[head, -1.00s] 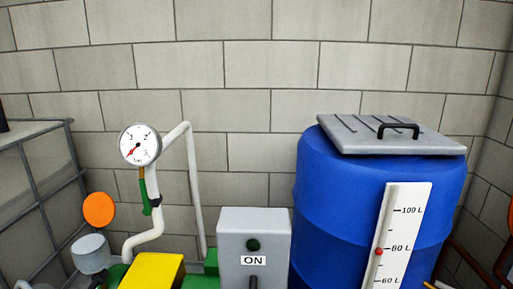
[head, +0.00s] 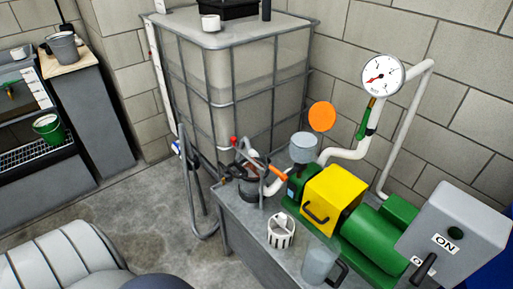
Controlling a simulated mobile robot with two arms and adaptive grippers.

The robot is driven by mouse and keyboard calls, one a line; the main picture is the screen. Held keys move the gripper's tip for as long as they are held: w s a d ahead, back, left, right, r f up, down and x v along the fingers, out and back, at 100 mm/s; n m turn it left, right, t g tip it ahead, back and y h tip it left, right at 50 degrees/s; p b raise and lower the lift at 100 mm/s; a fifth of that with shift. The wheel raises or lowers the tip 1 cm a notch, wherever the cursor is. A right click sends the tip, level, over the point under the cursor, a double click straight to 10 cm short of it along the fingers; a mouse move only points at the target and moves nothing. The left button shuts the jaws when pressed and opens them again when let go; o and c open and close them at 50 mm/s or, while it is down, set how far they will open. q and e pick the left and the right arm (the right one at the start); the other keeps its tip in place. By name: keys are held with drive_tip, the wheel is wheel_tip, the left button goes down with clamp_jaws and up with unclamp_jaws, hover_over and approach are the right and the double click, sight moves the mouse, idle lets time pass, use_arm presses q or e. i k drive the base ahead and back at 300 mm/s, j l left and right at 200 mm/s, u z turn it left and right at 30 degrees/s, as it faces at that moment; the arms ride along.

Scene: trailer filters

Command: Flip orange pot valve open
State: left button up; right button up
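An orange lever-like bar (head: 268,171) slants down to the right beside a dark round pot (head: 247,187) at the far left end of the grey bench. I cannot tell for sure whether it is the pot valve's handle, or whether that valve is open or shut. A flat orange disc (head: 321,116) stands upright just above a clear grey cylinder (head: 304,147) on the green pump. Neither of my grippers is in view.
The grey bench (head: 240,222) carries a white slotted basket (head: 281,230), a clear jug (head: 319,265), a yellow box (head: 333,194) and a grey ON switch box (head: 455,230). A caged tank (head: 240,90) stands behind. Concrete floor (head: 140,215) is open at left.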

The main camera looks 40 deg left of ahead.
sight(283, 176)
drive_tip(key=u, duration=0.95)
drive_tip(key=j+u, duration=0.2)
drive_tip(key=j, duration=1.9)
